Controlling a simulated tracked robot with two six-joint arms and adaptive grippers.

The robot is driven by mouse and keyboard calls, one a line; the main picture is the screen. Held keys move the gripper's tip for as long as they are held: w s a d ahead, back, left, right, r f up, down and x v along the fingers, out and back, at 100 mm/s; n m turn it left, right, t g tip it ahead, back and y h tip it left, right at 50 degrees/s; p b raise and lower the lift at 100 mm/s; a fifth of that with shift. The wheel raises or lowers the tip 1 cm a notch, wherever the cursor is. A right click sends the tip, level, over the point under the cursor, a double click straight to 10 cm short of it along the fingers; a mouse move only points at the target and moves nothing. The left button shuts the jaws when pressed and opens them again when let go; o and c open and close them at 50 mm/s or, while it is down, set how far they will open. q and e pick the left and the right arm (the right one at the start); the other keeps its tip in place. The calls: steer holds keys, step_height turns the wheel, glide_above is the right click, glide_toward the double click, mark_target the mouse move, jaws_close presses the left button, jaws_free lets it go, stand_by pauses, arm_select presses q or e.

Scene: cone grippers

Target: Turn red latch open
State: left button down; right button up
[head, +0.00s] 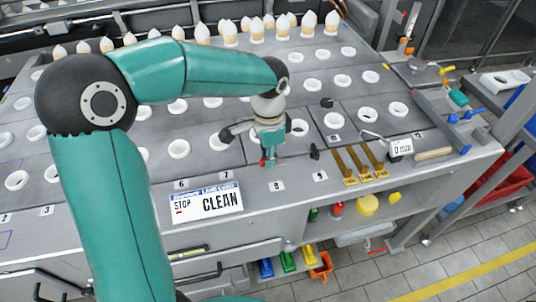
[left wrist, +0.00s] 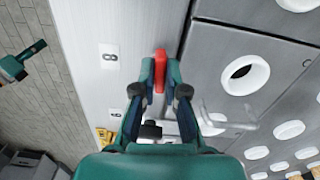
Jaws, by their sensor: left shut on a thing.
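The red latch (head: 263,162) is a small upright piece near the front edge of the grey panel, above the label 8. My left gripper (head: 268,159) comes down over it and hides most of it. In the left wrist view the latch (left wrist: 160,62) stands between the two fingertips (left wrist: 160,80), which are shut on it. Its red end sticks out past the tips. A teal and dark part, seemingly my right gripper (left wrist: 18,68), shows at the left edge of the left wrist view over the floor; its jaws are unclear.
A STOP/CLEAN sign (head: 207,203) sits on the front edge, left of label 8 (head: 277,186). Brass strips (head: 360,164) and a small display (head: 401,148) lie to the right. White ring holes fill the panel behind, with white-tipped cones (head: 257,29) along the back.

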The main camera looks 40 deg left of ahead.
arm_select(q)
steer(key=shift+w+r, duration=0.1)
stand_by(0.3)
steer(key=c, duration=1.2)
jaws_free()
step_height(320, 180, up, 12)
steer(key=shift+f, duration=0.1)
